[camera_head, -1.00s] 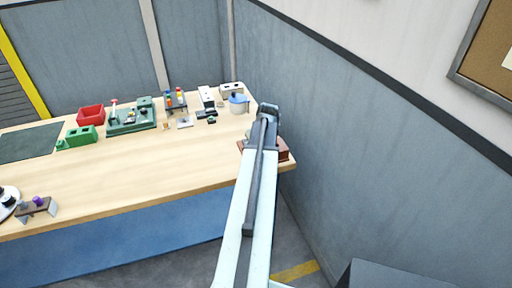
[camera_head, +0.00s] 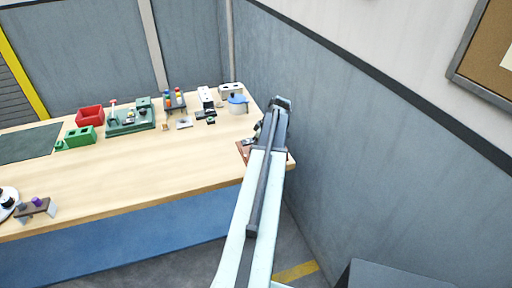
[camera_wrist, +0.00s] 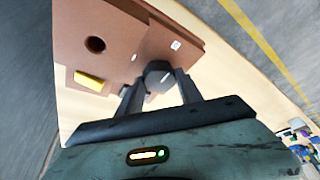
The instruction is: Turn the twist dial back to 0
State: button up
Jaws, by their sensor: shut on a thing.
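The twist dial (camera_wrist: 159,74) is a dark, faceted knob with a short white line on its face, in the middle of the wrist view. It sits at a brown wooden box (camera_wrist: 75,38). My gripper (camera_wrist: 158,86) has one finger on each side of the dial and is shut on it. A small white label (camera_wrist: 175,45) is on the box beside the dial; its mark is too small to read. In the head view the brown box (camera_head: 242,150) is at the table's right end, mostly hidden behind my arm.
The box also has a round dark hole (camera_wrist: 95,45) and a yellow block (camera_wrist: 88,81). The wooden table (camera_head: 150,172) is clear in its middle. A green fixture (camera_head: 130,120), a red bin (camera_head: 90,115) and other parts stand along its back. A grey wall (camera_head: 340,150) rises close right of my arm.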

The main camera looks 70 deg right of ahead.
jog(key=shift+s, duration=0.1)
dwell(0.4)
jog(key=o, duration=1.4)
jog(key=shift+c, duration=0.2)
jog(key=p+v, duration=0.7)
jog(key=v, duration=0.1)
jog(key=shift+f, duration=0.1)
